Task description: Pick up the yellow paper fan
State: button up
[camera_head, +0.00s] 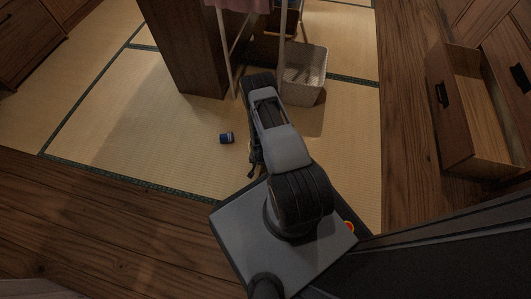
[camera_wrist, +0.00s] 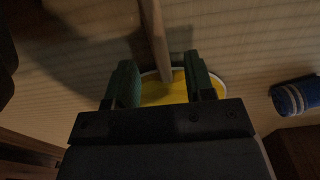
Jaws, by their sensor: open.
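The yellow paper fan (camera_wrist: 176,93) shows in the wrist view as a yellow disc with a pale rim, lying on the tatami. My gripper (camera_wrist: 162,66) is open, with its two dark green fingers on either side of the middle of the disc. The fingers and the gripper body hide parts of the fan. No fan is held. A pale brown wooden bar (camera_wrist: 154,35) runs from the top of the wrist view down to the disc; I cannot tell whether it is the fan's handle. In the head view my arm hides the fan.
A blue, white-banded cylinder (camera_head: 226,138) lies on the tatami left of my arm; it also shows in the wrist view (camera_wrist: 296,96). A rack (camera_head: 226,50), a pale basket (camera_head: 305,73) and a wooden cabinet (camera_head: 185,45) stand beyond. An open drawer (camera_head: 462,140) juts out right.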

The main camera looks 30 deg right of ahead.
aim_at(261, 167)
notch_tip(261, 167, down, 3)
jog(key=shift+f+b, duration=0.2)
jog(key=shift+b, duration=0.55)
jog(key=shift+r, duration=0.1)
jog(key=shift+c, duration=0.4)
grip_shut()
